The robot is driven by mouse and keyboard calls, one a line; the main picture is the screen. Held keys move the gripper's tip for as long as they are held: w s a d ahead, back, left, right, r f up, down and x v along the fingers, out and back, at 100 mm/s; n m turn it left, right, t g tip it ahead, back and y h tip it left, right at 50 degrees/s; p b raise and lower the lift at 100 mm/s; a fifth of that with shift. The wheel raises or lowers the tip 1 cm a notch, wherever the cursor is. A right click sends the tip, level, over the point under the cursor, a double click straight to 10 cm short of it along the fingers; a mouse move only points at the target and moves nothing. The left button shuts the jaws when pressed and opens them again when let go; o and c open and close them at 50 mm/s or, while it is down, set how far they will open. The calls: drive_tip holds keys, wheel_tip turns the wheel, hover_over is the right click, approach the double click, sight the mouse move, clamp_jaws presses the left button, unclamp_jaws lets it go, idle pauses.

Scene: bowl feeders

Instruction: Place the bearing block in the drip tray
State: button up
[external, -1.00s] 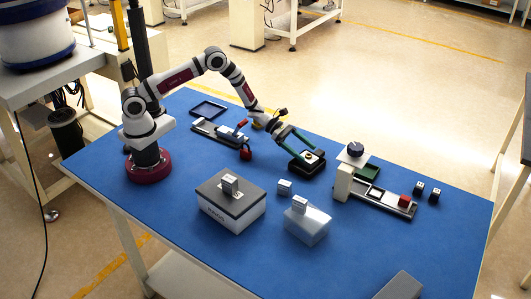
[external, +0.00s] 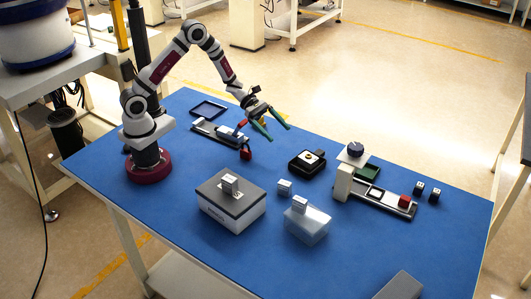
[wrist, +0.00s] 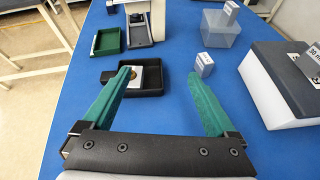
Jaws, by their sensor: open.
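In the wrist view the block (wrist: 152,76) lies at the left of the tray (wrist: 183,92), partly hidden by the left finger. My gripper (external: 280,133) is open and empty, with its green fingers (wrist: 159,74) spread. It is above and to the left of the tray in the external view, clear of the block.
A green tray (external: 369,171) and a fixture with a black knob (external: 356,149) stand right of the black tray. A grey-topped box (external: 231,206) and a translucent box (external: 307,225) are in front.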

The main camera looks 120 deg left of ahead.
drive_tip(key=s+d+r+m+g+h, duration=0.1)
drive_tip(key=d+r+m+g+h, duration=0.25)
drive_tip(key=d+m, duration=0.55)
drive_tip(key=d+r+m+g+h, duration=0.3)
drive_tip(key=d+r+m, duration=0.15)
drive_tip(key=d, duration=0.85)
drive_tip(key=s+d+r+m+g+y, duration=0.1)
drive_tip(key=s+d+r+m+g, duration=0.1)
drive_tip(key=s+d+m+g, duration=0.55)
drive_tip(key=s+a+m+y, duration=0.2)
drive_tip(key=s+m+y, duration=0.7)
drive_tip(key=s+m, duration=0.5)
drive_tip(key=m, duration=0.3)
drive_tip(key=shift+s+a+r+t, duration=0.2)
drive_tip(key=shift+a+r+t, duration=0.05)
drive_tip(key=shift+r+t, duration=0.15)
